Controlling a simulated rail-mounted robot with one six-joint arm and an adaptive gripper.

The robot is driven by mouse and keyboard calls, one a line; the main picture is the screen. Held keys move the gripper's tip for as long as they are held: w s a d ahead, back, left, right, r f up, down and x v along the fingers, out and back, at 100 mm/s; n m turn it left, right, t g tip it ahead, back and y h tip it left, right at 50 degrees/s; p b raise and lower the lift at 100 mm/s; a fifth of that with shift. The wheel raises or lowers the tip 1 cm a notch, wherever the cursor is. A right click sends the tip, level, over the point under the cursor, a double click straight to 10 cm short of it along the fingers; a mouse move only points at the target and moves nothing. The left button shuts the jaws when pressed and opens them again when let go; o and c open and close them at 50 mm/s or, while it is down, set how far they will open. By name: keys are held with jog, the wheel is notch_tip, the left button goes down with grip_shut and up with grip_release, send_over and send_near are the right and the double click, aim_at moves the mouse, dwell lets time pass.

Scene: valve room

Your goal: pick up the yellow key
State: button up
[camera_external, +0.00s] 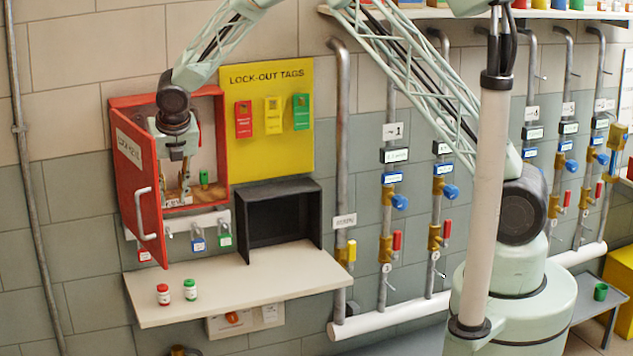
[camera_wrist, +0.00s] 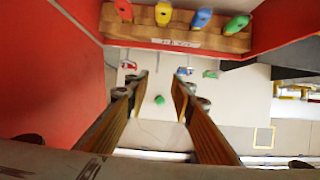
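The yellow key (camera_wrist: 163,13) stands in a wooden rack (camera_wrist: 188,38) at the top of the wrist view, between a red key (camera_wrist: 124,10) and a blue key (camera_wrist: 202,17). In the external view my gripper hides it. My gripper (camera_wrist: 161,84) is open and empty; its two fingers are apart and lie below the rack in the wrist view. In the external view my gripper (camera_external: 178,192) points down in the opening of the red cabinet (camera_external: 223,150), at the rack's left part. I cannot tell its exact distance from the key.
A green key (camera_external: 204,178) stands at the rack's right end. The open cabinet door (camera_external: 135,180) is left of my gripper. Padlocks hang below the cabinet, including a green one (camera_external: 224,240). The pale shelf (camera_external: 255,285) holds two small jars and a black box (camera_external: 283,190).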

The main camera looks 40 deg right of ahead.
jog(key=shift+w+a+f, duration=0.15)
jog(key=shift+a+f, duration=0.1)
jog(key=shift+a, duration=0.05)
jog(key=w+d, duration=0.2)
jog(key=w, duration=0.4)
jog(key=shift+w+d+p, duration=0.2)
jog(key=shift+w+p, duration=0.1)
jog(key=shift+p, duration=0.05)
jog(key=shift+w, duration=0.15)
dwell(0.4)
jog(key=w, duration=0.1)
jog(key=w+d, duration=0.1)
jog(key=w, duration=0.2)
jog(key=shift+d+p, duration=0.25)
jog(key=shift+p, duration=0.05)
jog(key=shift+w+d+f, duration=0.1)
jog(key=shift+w, duration=0.2)
jog(key=shift+w+f, duration=0.1)
jog(key=shift+f, duration=0.35)
